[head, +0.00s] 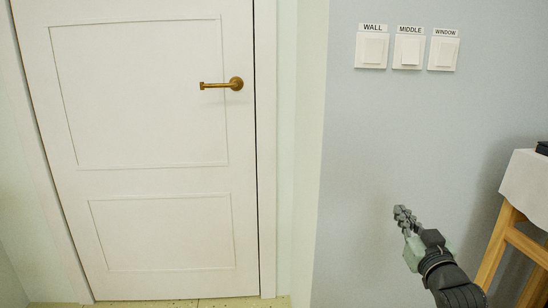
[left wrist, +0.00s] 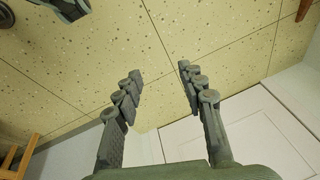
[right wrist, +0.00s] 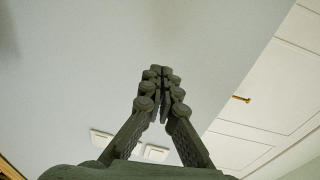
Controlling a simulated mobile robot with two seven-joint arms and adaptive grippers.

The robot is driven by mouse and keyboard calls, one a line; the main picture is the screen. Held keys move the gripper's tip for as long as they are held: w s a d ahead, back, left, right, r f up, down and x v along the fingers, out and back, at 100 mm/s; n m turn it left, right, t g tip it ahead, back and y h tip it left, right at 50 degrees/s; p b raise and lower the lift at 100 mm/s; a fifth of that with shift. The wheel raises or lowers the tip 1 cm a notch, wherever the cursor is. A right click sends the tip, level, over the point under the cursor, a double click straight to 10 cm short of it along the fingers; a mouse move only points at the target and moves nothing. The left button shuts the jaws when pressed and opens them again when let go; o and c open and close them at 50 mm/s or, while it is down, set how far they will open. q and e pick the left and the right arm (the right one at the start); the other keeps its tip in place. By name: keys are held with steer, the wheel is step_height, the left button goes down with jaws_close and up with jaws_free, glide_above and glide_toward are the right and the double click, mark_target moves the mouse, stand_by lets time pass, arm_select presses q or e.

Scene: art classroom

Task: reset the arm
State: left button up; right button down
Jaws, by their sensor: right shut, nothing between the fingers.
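My right gripper (head: 402,216) is in front of the grey wall, below the light switches, at the lower right of the head view. In the right wrist view its fingertips (right wrist: 161,75) meet, shut with nothing between them. My left gripper (left wrist: 160,82) shows only in the left wrist view. Its fingers are apart with nothing between them, above the speckled floor. Three white switches sit on the wall, labelled WALL (head: 372,48), MIDDLE (head: 408,51) and WINDOW (head: 443,53). My right gripper is apart from them.
A closed white door (head: 140,130) with a brass handle (head: 222,84) stands on the left. A wooden-legged table with a white top (head: 526,186) is at the right edge, near my right arm.

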steer(key=s+a+f+g, duration=0.1)
steer(key=s+f+g, duration=0.3)
steer(key=s+f, duration=0.55)
steer(key=s+a+f+g, duration=0.1)
steer(key=s+f+g, duration=0.3)
steer(key=f, duration=1)
steer(key=s+f+g, duration=0.2)
steer(key=s+f, duration=0.2)
steer(key=s, duration=0.3)
steer(key=s+a+f+g+h, duration=0.1)
steer(key=s+f+g, duration=0.2)
steer(key=s+f, duration=0.2)
steer(key=s+f+n+g, duration=0.1)
steer(key=s+f, duration=0.3)
steer(key=s, duration=0.6)
steer(key=shift+s+a+f+g, duration=0.25)
steer(key=shift+a+f+g, duration=0.1)
steer(key=shift+g, duration=0.55)
